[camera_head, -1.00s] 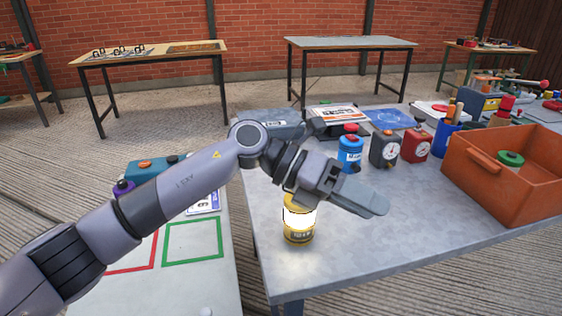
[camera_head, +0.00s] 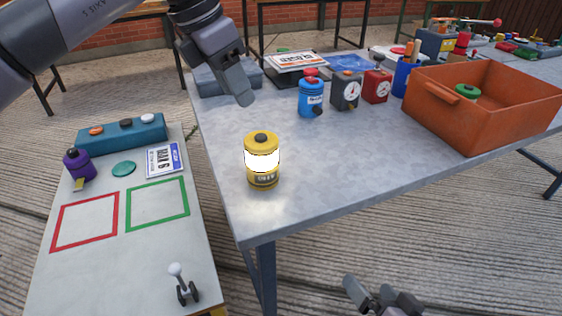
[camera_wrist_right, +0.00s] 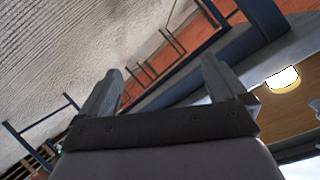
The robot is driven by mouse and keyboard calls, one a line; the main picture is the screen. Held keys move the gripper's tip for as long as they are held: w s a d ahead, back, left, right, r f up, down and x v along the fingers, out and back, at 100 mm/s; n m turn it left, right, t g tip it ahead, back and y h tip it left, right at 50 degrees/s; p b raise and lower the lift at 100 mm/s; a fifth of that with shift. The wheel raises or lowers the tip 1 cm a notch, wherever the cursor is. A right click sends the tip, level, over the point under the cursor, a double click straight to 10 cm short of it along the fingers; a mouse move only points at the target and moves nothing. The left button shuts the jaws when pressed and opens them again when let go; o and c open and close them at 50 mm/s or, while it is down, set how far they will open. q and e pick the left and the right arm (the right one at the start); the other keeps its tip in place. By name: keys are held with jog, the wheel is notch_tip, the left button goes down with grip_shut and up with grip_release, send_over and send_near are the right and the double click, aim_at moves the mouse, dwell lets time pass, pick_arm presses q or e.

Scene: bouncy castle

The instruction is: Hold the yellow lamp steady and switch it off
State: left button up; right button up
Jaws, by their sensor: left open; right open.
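The yellow lamp (camera_head: 263,180) stands upright on the near left part of the grey table (camera_head: 340,180). Its middle band glows white and a dark knob sits on its top. My left gripper (camera_head: 246,98) is open and empty, above the table behind the lamp and apart from it. My right gripper (camera_head: 372,290) is open and empty, low in front of the table's near edge, right of the lamp. In the right wrist view its two fingers (camera_wrist_right: 160,85) are spread with nothing between them, and the glowing lamp (camera_wrist_right: 283,80) shows at the right.
A blue canister (camera_head: 311,98), a dark gauge box (camera_head: 346,92) and a red gauge box (camera_head: 377,87) stand behind the lamp. An orange bin (camera_head: 490,125) is at the right. A lower side table (camera_head: 120,275) with a lever (camera_head: 182,285) is at the left.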

aim_at(275, 166)
jog(key=w+d+r+m+t+y, duration=0.1)
jog(key=w+r+m+t, duration=0.3)
jog(key=r+m, duration=0.6)
jog(key=w+d+r+m+t+y, duration=0.1)
jog(key=w+r+m+t, duration=0.3)
jog(key=r+m, duration=0.55)
jog(key=w+a+g+y, duration=0.1)
jog(key=w+a, duration=0.1)
jog(key=w+a+m+g+y, duration=0.1)
jog(key=w+a, duration=0.1)
jog(key=a, duration=0.1)
jog(key=w+a+m+g+y, duration=0.1)
jog(key=w+a, duration=0.1)
jog(key=shift+a+r+m+y, duration=0.1)
jog(key=shift+a+m+y, duration=0.15)
jog(key=shift+y, duration=0.15)
jog(key=a+g+y, duration=0.1)
jog(key=a, duration=0.2)
jog(key=w+a+f+g+y, duration=0.1)
jog(key=a+g, duration=0.1)
jog(key=a, duration=0.1)
jog(key=w+a+f+g+y, duration=0.1)
jog(key=a+g+y, duration=0.1)
jog(key=a, duration=0.1)
jog(key=shift+w+a, duration=0.15)
jog(key=shift+a, duration=0.2)
jog(key=shift+w+a+f+g, duration=0.1)
jog(key=shift+w+a+g, duration=0.25)
jog(key=shift+a, duration=0.25)
jog(key=shift+x, duration=3.1)
